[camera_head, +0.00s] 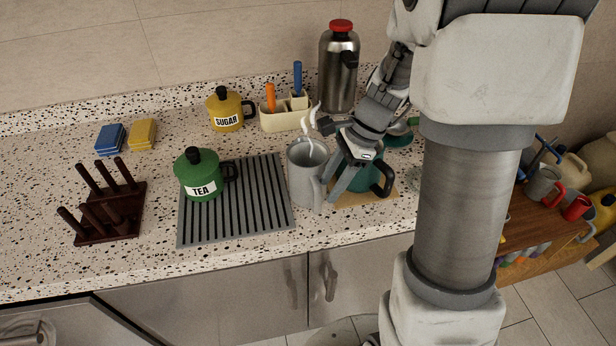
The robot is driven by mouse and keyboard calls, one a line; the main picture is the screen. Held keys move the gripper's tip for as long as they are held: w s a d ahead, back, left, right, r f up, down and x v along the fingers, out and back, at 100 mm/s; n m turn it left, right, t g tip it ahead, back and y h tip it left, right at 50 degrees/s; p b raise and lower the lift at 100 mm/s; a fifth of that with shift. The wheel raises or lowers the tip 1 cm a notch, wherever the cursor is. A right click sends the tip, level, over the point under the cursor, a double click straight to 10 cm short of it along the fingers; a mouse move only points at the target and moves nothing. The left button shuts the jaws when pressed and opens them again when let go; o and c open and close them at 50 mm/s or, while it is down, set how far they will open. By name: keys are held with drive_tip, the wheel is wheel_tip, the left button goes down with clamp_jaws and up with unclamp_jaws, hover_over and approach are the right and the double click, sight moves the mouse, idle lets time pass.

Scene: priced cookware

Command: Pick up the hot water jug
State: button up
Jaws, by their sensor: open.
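A light grey jug (303,172) with white steam curls above its open top stands upright on the counter, at the right edge of the ribbed mat. Its handle is on its right side, towards my gripper. My gripper (338,178) is open, pointing down just right of the jug, with a finger close to the handle. I cannot tell whether a finger touches the handle or whether the handle lies between the fingers. My gripper partly hides a teal pot (364,177) with a black handle behind it.
The teal pot stands on a wooden board (345,202). A green TEA pot (200,184) is on the ribbed mat (258,215). A yellow SUGAR pot (225,118), a cream utensil holder (278,121) and a steel flask (338,75) stand behind. A dark peg rack (105,225) is left.

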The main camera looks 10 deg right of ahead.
sight(320, 212)
drive_tip(key=b+x, duration=0.1)
drive_tip(key=x, duration=0.5)
clamp_jaws()
idle(1.4)
